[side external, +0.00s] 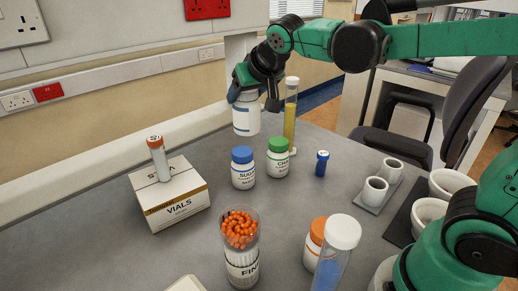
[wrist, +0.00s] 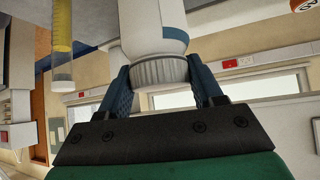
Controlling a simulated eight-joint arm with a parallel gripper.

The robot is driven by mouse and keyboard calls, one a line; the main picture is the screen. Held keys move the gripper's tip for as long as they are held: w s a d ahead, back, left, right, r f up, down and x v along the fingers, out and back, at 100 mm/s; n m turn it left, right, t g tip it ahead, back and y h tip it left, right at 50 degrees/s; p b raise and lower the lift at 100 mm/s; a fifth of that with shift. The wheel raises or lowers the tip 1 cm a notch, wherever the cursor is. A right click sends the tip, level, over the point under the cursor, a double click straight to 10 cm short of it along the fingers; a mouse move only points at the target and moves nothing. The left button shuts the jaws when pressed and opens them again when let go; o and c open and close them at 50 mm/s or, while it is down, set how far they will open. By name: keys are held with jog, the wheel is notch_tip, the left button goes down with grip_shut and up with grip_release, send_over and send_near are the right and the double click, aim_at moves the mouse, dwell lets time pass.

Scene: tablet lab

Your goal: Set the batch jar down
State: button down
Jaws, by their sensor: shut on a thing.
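The batch jar (side external: 246,116) is white with a blue-marked label. In the wrist view the jar (wrist: 155,20) shows a pale ribbed cap (wrist: 160,72) between my blue fingers. My gripper (side external: 247,92) is shut on this cap from above, and the jar hangs upright in the side view. It appears to be above the grey bench (side external: 130,255), behind the blue-capped jar; the exact gap under it is hard to tell. My gripper (wrist: 163,88) hides part of the cap.
A tall yellow-filled cylinder (side external: 290,118) stands just right of the held jar. Blue-capped (side external: 243,170) and green-capped (side external: 278,158) jars stand in front. A vials box (side external: 175,205) bears an orange-capped tube (side external: 158,160). Bare bench lies between box and jars.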

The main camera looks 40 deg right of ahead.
jog(key=w+d+r+m+g+h, duration=0.55)
jog(key=w+d+m, duration=0.3)
jog(key=m, duration=0.25)
jog(key=shift+h, duration=0.35)
jog(key=f, duration=2)
jog(key=shift+a+f, duration=0.3)
jog(key=shift+f, duration=0.1)
jog(key=shift+c, duration=0.7)
grip_release()
jog(key=shift+f, duration=0.15)
